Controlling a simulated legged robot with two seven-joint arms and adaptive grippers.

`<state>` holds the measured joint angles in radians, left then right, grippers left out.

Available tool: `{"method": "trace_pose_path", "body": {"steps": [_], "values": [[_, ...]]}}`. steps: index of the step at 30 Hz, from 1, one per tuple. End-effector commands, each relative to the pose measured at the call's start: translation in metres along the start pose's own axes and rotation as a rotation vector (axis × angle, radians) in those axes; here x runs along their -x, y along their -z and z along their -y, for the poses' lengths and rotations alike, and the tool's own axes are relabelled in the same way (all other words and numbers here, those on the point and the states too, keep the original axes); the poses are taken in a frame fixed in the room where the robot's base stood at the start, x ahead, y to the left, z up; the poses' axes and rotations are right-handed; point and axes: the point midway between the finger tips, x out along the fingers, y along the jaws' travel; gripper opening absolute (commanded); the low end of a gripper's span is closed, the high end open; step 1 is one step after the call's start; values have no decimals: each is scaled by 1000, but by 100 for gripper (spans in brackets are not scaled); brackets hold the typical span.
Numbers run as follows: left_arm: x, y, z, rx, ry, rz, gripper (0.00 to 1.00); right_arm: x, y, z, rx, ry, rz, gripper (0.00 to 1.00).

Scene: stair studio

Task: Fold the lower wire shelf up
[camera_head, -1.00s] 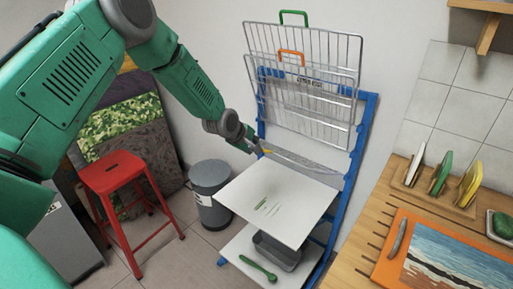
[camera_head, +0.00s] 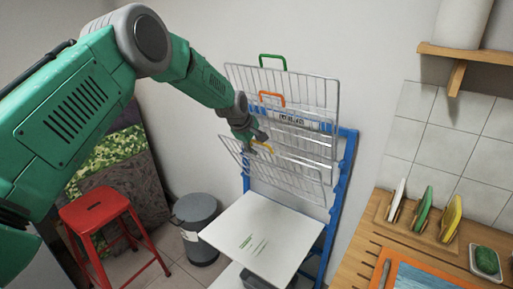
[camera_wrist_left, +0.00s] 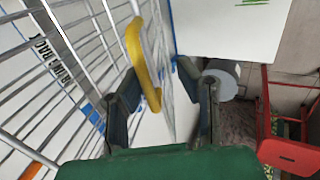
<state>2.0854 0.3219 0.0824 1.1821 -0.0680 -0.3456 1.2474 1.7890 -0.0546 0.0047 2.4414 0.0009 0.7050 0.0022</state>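The lower wire shelf (camera_head: 290,178) hangs on the blue rack (camera_head: 343,165). It is tilted, with its free edge raised toward my left arm. Its yellow handle (camera_head: 263,147) is at my left gripper (camera_head: 254,138); in the left wrist view the yellow handle (camera_wrist_left: 143,65) lies between the fingers of the left gripper (camera_wrist_left: 160,95), close to the left-hand finger. A clear gap shows to the other finger, so the gripper looks open. Whether the handle touches a finger, I cannot tell. My right gripper is not in view.
Wire shelves with an orange handle (camera_head: 271,95) and a green handle (camera_head: 272,57) stand folded up behind. A white board (camera_head: 265,235) is below. A grey bin (camera_head: 197,230) and red stool (camera_head: 95,208) stand left; a wooden counter (camera_head: 355,262) is right.

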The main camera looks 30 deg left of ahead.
Motion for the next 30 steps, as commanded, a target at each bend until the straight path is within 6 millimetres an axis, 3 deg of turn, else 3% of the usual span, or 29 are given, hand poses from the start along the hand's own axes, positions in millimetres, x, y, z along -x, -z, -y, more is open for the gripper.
{"method": "trace_pose_path", "body": {"steps": [24,30], "values": [[55,0,-15,-1,-2,-1,30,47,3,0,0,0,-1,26],[67,-1,-18,0,-2,0,30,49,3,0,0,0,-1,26]]}}
